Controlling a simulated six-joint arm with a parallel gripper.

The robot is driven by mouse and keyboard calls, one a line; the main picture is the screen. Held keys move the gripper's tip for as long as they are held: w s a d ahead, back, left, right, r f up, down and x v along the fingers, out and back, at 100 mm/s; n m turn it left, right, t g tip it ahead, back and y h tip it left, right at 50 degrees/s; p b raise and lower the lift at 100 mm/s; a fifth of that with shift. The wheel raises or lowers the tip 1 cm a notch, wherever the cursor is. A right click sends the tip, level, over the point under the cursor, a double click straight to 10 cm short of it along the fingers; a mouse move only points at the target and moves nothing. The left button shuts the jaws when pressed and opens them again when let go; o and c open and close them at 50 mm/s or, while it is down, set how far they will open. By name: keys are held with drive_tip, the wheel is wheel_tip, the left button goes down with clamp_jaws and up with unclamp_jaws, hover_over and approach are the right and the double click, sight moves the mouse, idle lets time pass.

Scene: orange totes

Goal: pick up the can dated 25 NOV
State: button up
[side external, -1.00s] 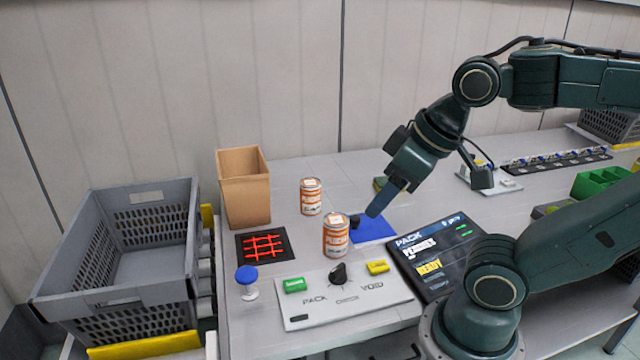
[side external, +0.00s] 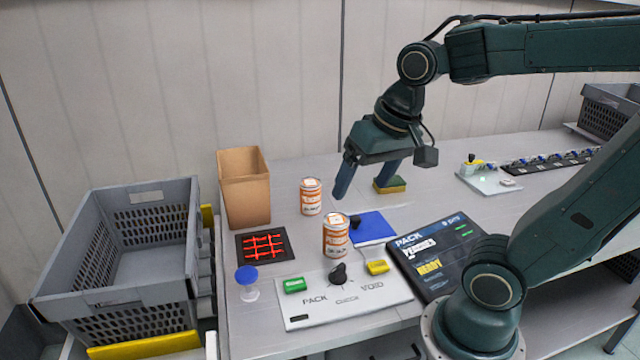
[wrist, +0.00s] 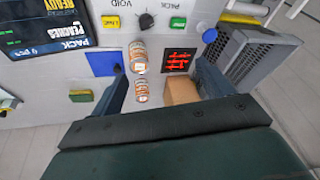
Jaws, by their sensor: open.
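Two white cans with orange bands stand upright on the grey table. The front can (side external: 335,238) is beside the control panel, and the rear can (side external: 311,197) is near the cardboard box. The wrist view also shows the front can (wrist: 138,57) and the rear can (wrist: 142,93), between my finger lines. The print is too small to read, so I cannot tell which is dated 25 NOV. My gripper (side external: 362,190) is open and empty, above the table and to the right of the rear can. Its fingers touch neither can.
A cardboard box (side external: 246,205) stands behind a black pad with a red grid (side external: 265,246). A panel (side external: 345,305) with buttons and a knob lies in front. A blue pad (side external: 373,229), a sponge (side external: 390,186) and a dark screen (side external: 437,255) lie to the right. A grey crate (side external: 120,250) is at left.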

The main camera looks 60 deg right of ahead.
drive_tip(key=w+d+f+m+g, duration=0.2)
drive_tip(key=w+d+f+m, duration=0.1)
drive_tip(key=w+d+m, duration=0.3)
drive_tip(key=m+g, duration=0.2)
drive_tip(key=m, duration=0.6)
hover_over(338, 219)
drive_tip(key=shift+f, duration=2.4)
wheel_tip(338, 219, down, 8)
drive_tip(key=shift+f, duration=0.3)
drive_tip(key=shift+f, duration=0.1)
drive_tip(key=shift+w+a+f, duration=0.1)
drive_tip(key=shift+f, duration=1.15)
drive_tip(key=shift+w+f, duration=0.1)
drive_tip(key=shift+f, duration=1.15)
drive_tip(key=shift+c, duration=0.5)
